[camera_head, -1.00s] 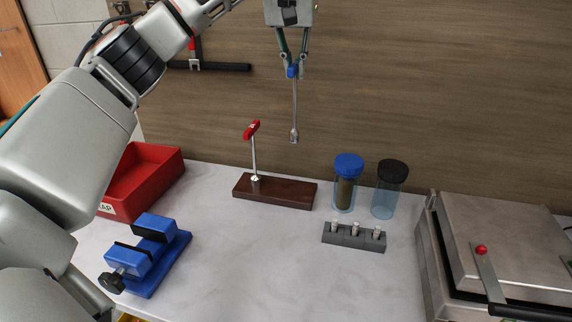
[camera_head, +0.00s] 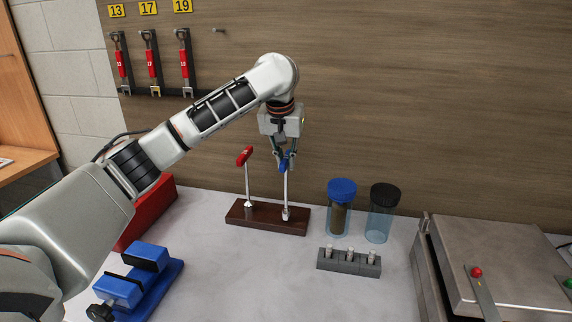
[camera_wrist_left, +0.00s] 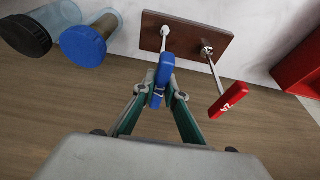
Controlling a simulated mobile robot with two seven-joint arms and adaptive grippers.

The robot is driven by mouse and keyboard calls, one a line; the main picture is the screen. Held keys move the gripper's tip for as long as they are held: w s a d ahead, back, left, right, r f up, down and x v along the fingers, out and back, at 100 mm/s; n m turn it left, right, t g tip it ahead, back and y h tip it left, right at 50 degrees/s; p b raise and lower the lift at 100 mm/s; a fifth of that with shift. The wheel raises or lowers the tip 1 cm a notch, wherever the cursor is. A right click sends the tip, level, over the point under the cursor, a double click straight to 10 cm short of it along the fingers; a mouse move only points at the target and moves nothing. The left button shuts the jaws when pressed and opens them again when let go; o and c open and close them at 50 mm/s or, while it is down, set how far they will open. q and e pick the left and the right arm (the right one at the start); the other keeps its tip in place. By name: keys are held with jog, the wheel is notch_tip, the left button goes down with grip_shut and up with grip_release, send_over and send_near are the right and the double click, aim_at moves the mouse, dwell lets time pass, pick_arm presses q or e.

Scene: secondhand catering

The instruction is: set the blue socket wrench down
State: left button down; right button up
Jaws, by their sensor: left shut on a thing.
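My left gripper (camera_head: 284,163) is shut on the blue handle of the blue socket wrench (camera_head: 286,191), which hangs upright with its socket end down. The socket end is at the right part of the dark wooden block (camera_head: 262,226); whether it bears on the block or sits in a hole I cannot tell. In the left wrist view the gripper (camera_wrist_left: 161,93) has its fingers on either side of the blue handle (camera_wrist_left: 165,68), and the shaft runs to the block (camera_wrist_left: 190,38). A red-handled wrench (camera_head: 246,157) stands upright at the block's left. My right gripper is not in view.
A jar with a blue lid (camera_head: 341,190) and one with a black lid (camera_head: 384,196) stand right of the block. A grey holder (camera_head: 348,263) is in front of them. A blue vise (camera_head: 140,283), red bin (camera_head: 150,212) and metal appliance (camera_head: 500,262) flank the clear table middle.

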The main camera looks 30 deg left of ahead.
pick_arm(q)
jog(key=shift+f, duration=0.6)
jog(key=shift+f, duration=0.15)
jog(key=c, duration=2.1)
grip_release()
jog(key=v, duration=1.2)
